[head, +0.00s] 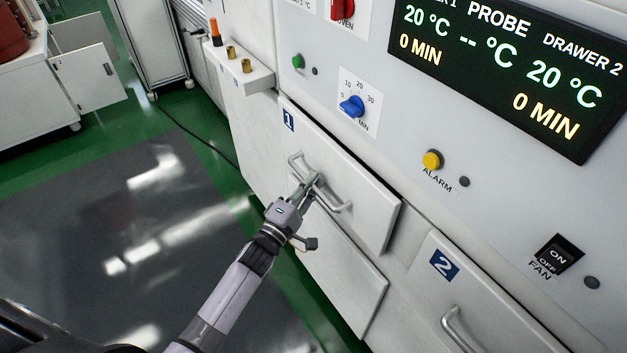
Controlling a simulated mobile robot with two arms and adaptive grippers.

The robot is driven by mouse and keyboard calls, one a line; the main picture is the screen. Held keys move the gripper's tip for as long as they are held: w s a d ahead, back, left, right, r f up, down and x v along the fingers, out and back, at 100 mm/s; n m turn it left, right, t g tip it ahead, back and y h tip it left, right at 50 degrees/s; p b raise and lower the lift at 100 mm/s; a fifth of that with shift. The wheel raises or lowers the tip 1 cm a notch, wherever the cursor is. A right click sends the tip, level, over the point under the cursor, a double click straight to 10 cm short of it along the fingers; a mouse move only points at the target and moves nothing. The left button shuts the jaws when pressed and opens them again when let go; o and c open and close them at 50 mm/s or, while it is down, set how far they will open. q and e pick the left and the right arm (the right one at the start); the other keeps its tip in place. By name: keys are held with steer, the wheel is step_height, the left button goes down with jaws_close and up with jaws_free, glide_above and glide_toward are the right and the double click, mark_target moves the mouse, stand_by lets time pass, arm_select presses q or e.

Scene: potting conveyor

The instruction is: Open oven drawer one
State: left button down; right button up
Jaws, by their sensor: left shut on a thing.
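Oven drawer one (355,172) is a white front with a blue "1" label, in the middle of the head view. Its right edge stands a little out from the oven face, but I cannot tell how far the drawer is open. A silver bar handle (335,204) runs across it. My left gripper (312,182) is shut on the handle near its middle. The fingers hide part of the bar. My right gripper is not in view.
Drawer two (480,300) with its own handle is at the lower right. Above are a blue timer knob (351,107), a yellow alarm button (433,160) and a display (510,65). The floor (130,230) at the left is clear apart from a cable.

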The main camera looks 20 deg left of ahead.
arm_select(q)
steer(key=s+a+p, duration=0.6)
steer(key=s+a, duration=1.1)
steer(key=s, duration=0.4)
steer(key=shift+s, duration=0.35)
steer(key=c, duration=1.7)
jaws_free()
steer(key=shift+d, duration=0.1)
steer(key=shift+o, duration=0.2)
steer(key=v, duration=1.2)
